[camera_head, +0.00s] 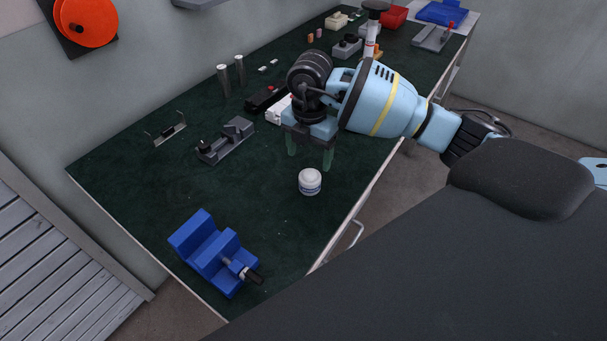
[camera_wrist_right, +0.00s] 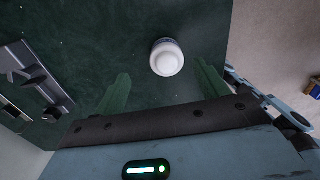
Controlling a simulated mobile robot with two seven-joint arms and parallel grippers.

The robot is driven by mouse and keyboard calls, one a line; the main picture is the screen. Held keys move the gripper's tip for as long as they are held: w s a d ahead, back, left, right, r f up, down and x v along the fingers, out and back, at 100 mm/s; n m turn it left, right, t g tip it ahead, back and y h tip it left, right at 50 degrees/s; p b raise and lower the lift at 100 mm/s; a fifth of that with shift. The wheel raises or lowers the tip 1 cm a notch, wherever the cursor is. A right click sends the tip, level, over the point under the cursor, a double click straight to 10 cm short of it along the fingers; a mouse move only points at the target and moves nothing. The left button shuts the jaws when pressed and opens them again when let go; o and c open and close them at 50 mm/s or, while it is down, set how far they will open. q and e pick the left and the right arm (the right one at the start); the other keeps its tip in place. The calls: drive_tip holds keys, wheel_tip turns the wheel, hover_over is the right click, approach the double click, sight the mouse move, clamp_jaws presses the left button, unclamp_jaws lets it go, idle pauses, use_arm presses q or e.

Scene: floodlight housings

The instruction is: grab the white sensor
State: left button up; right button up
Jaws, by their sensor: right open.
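The white sensor (camera_head: 310,181) is a small round white piece with a dark band, standing upright on the dark green bench top. In the right wrist view the white sensor (camera_wrist_right: 167,58) shows near the top centre, ahead of and between the finger lines. My right gripper (camera_head: 310,162) is open and empty, its green fingers pointing down just behind the sensor in the head view. In the right wrist view the two fingers of my right gripper (camera_wrist_right: 162,88) are spread apart, and neither appears to touch the sensor. My left gripper is out of view.
A blue vise (camera_head: 216,252) stands at the near left of the bench (camera_head: 130,165). A grey clamp fixture (camera_head: 226,140) sits left of the gripper. Small parts, a red bin (camera_head: 393,17) and a blue tray (camera_head: 441,13) lie farther back. Bench around the sensor is clear.

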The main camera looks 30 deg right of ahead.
sight(310, 176)
drive_tip(key=shift+s+f, duration=0.1)
drive_tip(key=shift+s, duration=0.15)
drive_tip(key=shift+s+f, duration=0.2)
drive_tip(key=shift+f, duration=0.6)
drive_tip(key=shift+w+f, duration=0.2)
drive_tip(key=shift+f, duration=0.2)
drive_tip(key=shift+s+a+f, duration=0.1)
drive_tip(key=shift+s+f, duration=0.1)
drive_tip(key=shift+f, duration=1.1)
drive_tip(key=shift+s+a+f, duration=0.1)
drive_tip(key=shift+s+f, duration=0.05)
drive_tip(key=shift+f, duration=1.1)
drive_tip(key=c, duration=1.3)
drive_tip(key=shift+r, duration=0.1)
